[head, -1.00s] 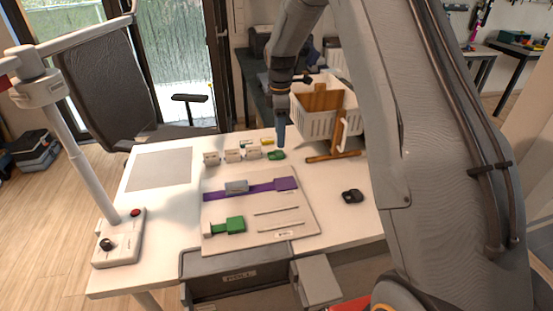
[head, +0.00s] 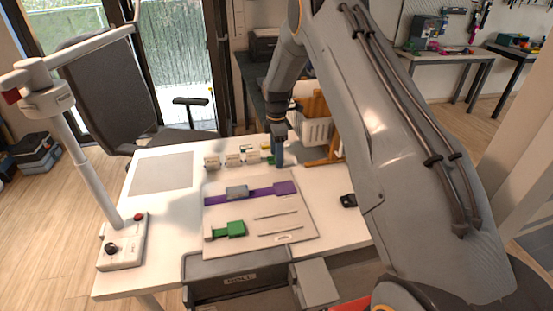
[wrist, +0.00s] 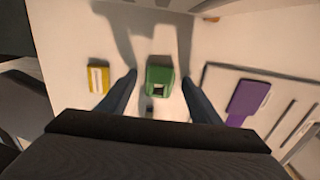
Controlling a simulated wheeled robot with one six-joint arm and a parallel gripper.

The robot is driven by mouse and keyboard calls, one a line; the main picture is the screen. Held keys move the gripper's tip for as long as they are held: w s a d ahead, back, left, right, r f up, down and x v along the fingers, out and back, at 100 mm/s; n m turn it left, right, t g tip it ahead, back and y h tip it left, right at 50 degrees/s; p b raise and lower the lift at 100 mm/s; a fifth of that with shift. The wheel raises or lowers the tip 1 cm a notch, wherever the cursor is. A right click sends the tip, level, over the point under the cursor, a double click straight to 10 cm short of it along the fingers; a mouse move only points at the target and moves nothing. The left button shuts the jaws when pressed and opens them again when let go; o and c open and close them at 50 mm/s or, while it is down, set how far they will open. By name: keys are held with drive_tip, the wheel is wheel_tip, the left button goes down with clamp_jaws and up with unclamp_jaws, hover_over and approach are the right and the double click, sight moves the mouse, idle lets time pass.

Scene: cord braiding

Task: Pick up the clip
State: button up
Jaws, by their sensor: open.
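A green clip (wrist: 160,68) lies on the white table between my two fingers in the wrist view. In the head view only a bit of the green clip (head: 267,159) shows left of my fingers. My gripper (wrist: 160,80) is open, with one finger on each side of the clip and gaps on both sides. In the head view my gripper (head: 280,161) points down low over the table. Its exact height above the clip is hard to tell. A small dark thing (wrist: 149,106) lies just below the clip in the wrist view.
A yellow piece (wrist: 98,77) lies left of the clip. The white board (head: 300,224) bears a purple strap (head: 262,192) and another green piece (head: 237,228). Small white holders (head: 231,160) stand left of my gripper. A white basket (head: 317,131) stands behind. A black object (head: 348,201) lies at right.

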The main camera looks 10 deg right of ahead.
drive_tip(key=c, duration=1.1)
wheel_tip(320, 180, up, 10)
drive_tip(key=b, duration=0.2)
drive_tip(key=shift+b, duration=0.4)
